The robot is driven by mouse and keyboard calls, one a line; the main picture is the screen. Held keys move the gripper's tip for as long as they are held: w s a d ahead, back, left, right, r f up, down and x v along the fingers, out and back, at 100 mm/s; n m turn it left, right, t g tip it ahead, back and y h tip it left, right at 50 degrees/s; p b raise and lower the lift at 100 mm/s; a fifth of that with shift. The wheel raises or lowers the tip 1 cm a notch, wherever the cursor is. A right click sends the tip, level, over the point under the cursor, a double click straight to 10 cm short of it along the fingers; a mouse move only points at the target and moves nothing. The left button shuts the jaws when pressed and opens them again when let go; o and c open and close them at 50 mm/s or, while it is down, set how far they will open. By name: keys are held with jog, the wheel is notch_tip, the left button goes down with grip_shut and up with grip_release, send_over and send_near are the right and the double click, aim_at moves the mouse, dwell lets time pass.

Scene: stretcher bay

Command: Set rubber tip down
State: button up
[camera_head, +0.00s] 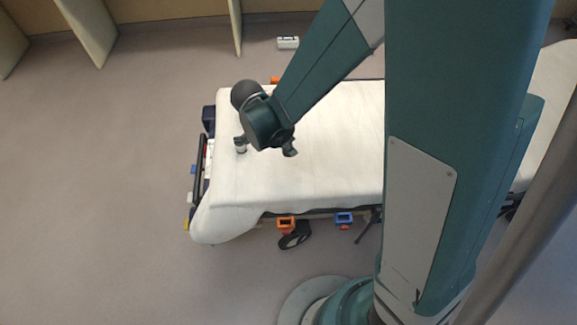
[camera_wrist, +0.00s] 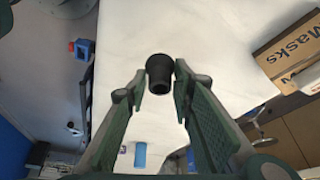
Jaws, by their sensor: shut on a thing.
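The rubber tip (camera_wrist: 159,72) is a small dark, tapered cup shape in the wrist view. It sits between the fingertips of my gripper (camera_wrist: 159,84), which is shut on it. Below it lies the white-covered stretcher (camera_wrist: 135,35); I cannot tell whether the tip touches the cover. In the head view my gripper (camera_head: 265,148) is over the left part of the stretcher (camera_head: 330,170), and I cannot make out the tip there.
A cardboard box marked Masks (camera_wrist: 290,52) is at the right of the wrist view. Orange (camera_head: 286,224) and blue (camera_head: 344,219) brackets line the stretcher's near side. A small white object (camera_head: 288,43) lies on the floor behind. The cover around my gripper looks clear.

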jog(key=shift+f+b, duration=0.8)
jog(key=shift+f, duration=2.3)
jog(key=shift+f+b, duration=0.5)
jog(key=shift+f, duration=1.4)
jog(key=shift+f, duration=0.1)
jog(key=o, duration=0.9)
jog(key=shift+c, duration=0.2)
jog(key=p+v, duration=0.3)
jog(key=v, duration=0.9)
